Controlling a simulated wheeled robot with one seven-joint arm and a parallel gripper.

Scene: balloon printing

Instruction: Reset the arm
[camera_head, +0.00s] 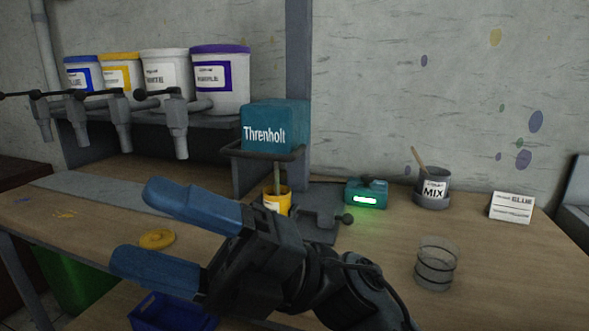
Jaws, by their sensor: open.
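My gripper (165,235) is in the lower middle of the head view, with blue fingertips pointing left. Its two fingers are wide apart and nothing is between them. My dark arm comes in from the bottom edge, right of centre. The gripper appears in front of the wooden workbench (385,245), and its height above the top is hard to tell. A yellow ring-shaped lid (157,239) shows in the gap beyond the fingers, lying on the bench.
A teal Threnholt machine (275,128) has a yellow cup (277,202) under it. Tap-fitted paint buckets (220,85) stand on a shelf. A MIX pot (432,190), clear container (436,263), green-lit device (366,193) and card (511,207) stand right. A blue crate (172,312) is below.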

